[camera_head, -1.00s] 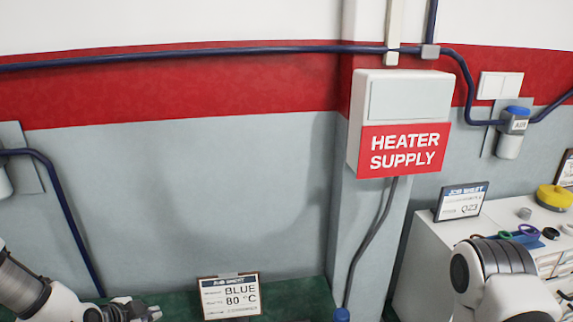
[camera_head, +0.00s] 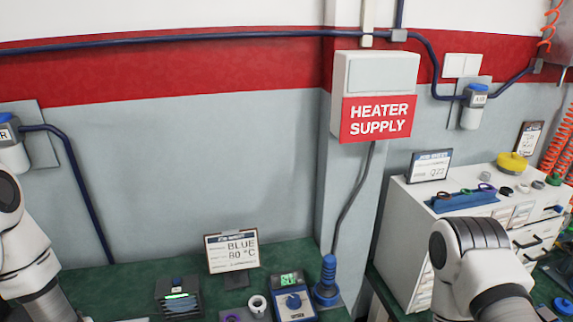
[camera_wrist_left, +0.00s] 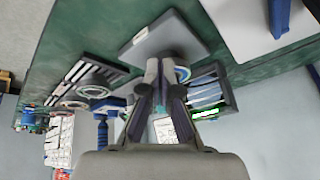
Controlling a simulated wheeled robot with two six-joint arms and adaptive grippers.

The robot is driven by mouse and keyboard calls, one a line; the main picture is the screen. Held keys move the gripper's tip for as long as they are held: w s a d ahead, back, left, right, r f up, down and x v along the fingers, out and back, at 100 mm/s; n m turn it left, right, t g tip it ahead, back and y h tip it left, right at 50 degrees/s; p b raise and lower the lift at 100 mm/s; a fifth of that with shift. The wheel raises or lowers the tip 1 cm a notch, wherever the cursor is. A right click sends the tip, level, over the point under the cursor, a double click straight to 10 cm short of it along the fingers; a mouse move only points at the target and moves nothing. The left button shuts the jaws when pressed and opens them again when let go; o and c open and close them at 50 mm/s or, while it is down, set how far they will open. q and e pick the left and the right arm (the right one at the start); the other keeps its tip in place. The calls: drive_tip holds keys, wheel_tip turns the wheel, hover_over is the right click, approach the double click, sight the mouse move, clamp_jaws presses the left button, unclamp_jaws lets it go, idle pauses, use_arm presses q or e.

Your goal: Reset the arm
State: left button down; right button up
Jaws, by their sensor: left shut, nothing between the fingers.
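My left arm (camera_head: 28,240) stands at the left edge of the head view, folded upward, and its gripper is out of that view. In the left wrist view the left gripper (camera_wrist_left: 163,68) has its fingers together with nothing between them, above the green bench. My right arm (camera_head: 478,262) shows at the lower right of the head view, in front of the white cabinet. Its gripper is below the picture.
The green bench (camera_head: 110,282) holds a job sheet (camera_head: 232,251), a black unit with a green light (camera_head: 178,300), a white ring (camera_head: 257,305), a blue meter (camera_head: 295,302) and a blue plug (camera_head: 328,278). The white cabinet (camera_head: 405,225) stands at right.

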use_arm(q)
drive_tip(key=s+d+f+n+g+b, duration=0.2)
drive_tip(key=s+f+n, duration=0.1)
drive_tip(key=s+f, duration=0.4)
drive_tip(key=s+d+f+n+g+y+b, duration=0.1)
drive_tip(key=s+d+f+n+g+b, duration=0.1)
drive_tip(key=s+f, duration=0.5)
drive_tip(key=s+n+g, duration=0.1)
drive_tip(key=s, duration=0.3)
drive_tip(key=shift+n+b, duration=0.3)
drive_tip(key=shift+b, duration=0.1)
drive_tip(key=shift+s, duration=0.1)
drive_tip(key=shift+s, duration=0.1)
